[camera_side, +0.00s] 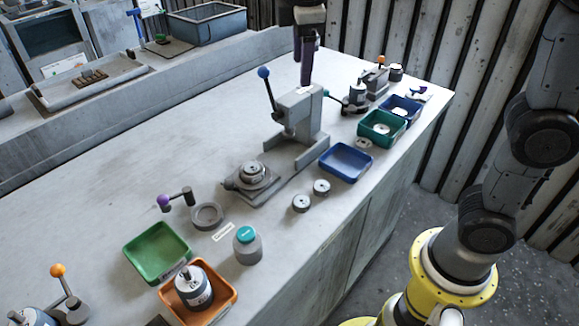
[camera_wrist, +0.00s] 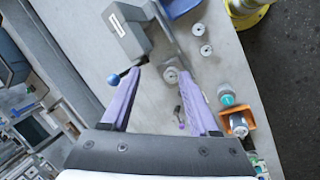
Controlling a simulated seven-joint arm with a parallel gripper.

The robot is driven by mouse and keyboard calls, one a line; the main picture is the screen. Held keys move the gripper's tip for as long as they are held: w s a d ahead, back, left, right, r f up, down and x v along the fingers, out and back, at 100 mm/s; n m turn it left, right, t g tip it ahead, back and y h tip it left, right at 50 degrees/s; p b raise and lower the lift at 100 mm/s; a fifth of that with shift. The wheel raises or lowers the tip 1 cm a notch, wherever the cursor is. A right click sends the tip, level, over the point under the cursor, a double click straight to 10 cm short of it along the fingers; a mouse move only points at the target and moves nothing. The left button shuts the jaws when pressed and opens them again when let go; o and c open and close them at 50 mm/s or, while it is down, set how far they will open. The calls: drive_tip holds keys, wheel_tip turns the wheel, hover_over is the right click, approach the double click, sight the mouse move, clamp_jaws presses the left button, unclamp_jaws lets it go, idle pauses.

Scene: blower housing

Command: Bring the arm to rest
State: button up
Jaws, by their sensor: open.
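My gripper (camera_side: 306,80) hangs above the far part of the bench, behind the grey lever press (camera_side: 300,112), with its purple fingers pointing down. In the wrist view my gripper (camera_wrist: 162,75) has its two fingers wide apart with nothing between them. The press body (camera_wrist: 127,32) with its blue-knobbed lever (camera_wrist: 113,79) lies beyond the fingertips in that view. A round metal part (camera_side: 252,174) sits on the press base. The fingers look clear of the press; the exact height above the bench is hard to tell.
A blue tray (camera_side: 345,163) and two metal rings (camera_side: 321,187) lie right of the press. A green tray (camera_side: 157,252), an orange tray (camera_side: 222,305) holding a motor (camera_side: 193,287), and a teal-capped bottle (camera_side: 247,246) stand nearer. The bench's left middle is clear.

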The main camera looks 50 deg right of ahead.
drive_tip(key=s+d+f+m+t+y, duration=0.1)
drive_tip(key=s+d+f+m, duration=0.15)
drive_tip(key=s, duration=0.65)
drive_tip(key=s+d+f+m+t+y, duration=0.15)
drive_tip(key=s+d+m, duration=0.25)
drive_tip(key=s, duration=0.4)
wheel_tip(320, 180, down, 7)
drive_tip(key=s+a+m, duration=0.1)
drive_tip(key=s+m, duration=0.1)
drive_tip(key=m, duration=0.1)
drive_tip(key=shift+s+a+m, duration=0.25)
drive_tip(key=shift+s+m, duration=0.1)
drive_tip(key=shift+s, duration=0.05)
